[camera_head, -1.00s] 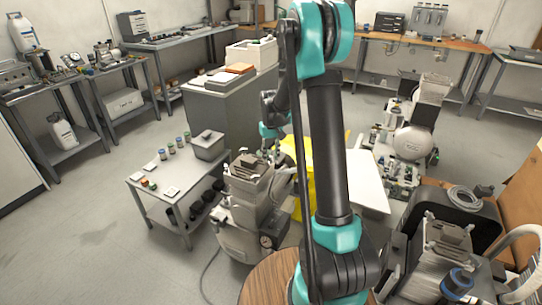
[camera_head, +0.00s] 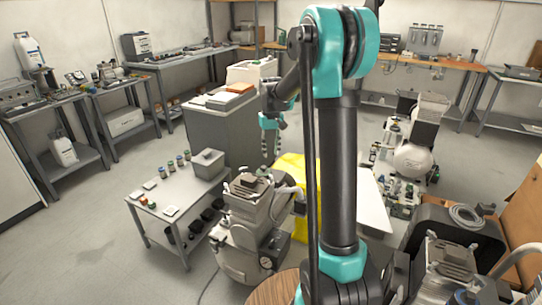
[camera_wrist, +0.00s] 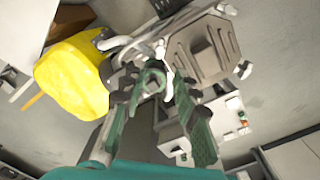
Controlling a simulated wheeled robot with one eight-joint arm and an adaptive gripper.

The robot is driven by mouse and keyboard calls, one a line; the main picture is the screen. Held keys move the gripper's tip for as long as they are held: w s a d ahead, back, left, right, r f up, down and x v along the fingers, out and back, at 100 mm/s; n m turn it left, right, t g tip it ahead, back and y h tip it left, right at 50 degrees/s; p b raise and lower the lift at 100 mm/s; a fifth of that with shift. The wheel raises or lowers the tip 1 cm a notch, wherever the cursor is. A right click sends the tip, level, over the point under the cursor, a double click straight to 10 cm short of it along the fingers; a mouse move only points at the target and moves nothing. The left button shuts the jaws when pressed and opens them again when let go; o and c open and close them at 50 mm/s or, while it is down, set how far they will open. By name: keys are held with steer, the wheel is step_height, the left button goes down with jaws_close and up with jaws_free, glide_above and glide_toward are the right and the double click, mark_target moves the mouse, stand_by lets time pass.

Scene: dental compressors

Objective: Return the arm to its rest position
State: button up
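My gripper (camera_head: 270,152) hangs fingers down in the middle of the head view, above and behind the left compressor (camera_head: 247,225). My arm's upper link stands upright to its right and blocks part of the room. In the wrist view the two green fingers of my gripper (camera_wrist: 166,85) are spread apart, with nothing seen held between them. The compressor's ribbed grey top (camera_wrist: 205,50) shows beyond the fingertips, with a gap that I cannot measure.
A low table (camera_head: 160,215) with small jars and a grey box (camera_head: 208,163) stands left of the compressor. A yellow item (camera_head: 292,168) lies behind it; it also shows in the wrist view (camera_wrist: 72,75). A grey cabinet (camera_head: 212,130) stands behind. Another compressor (camera_head: 412,160) stands right.

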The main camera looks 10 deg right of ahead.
steer(key=s+d+f+m+t, duration=0.1)
steer(key=s+f, duration=0.3)
steer(key=s, duration=1.1)
steer(key=s+d+f+m+t, duration=0.1)
steer(key=s+d+f+t, duration=0.2)
steer(key=s, duration=1.2)
steer(key=shift+s+f, duration=0.35)
steer(key=shift+f, duration=0.3)
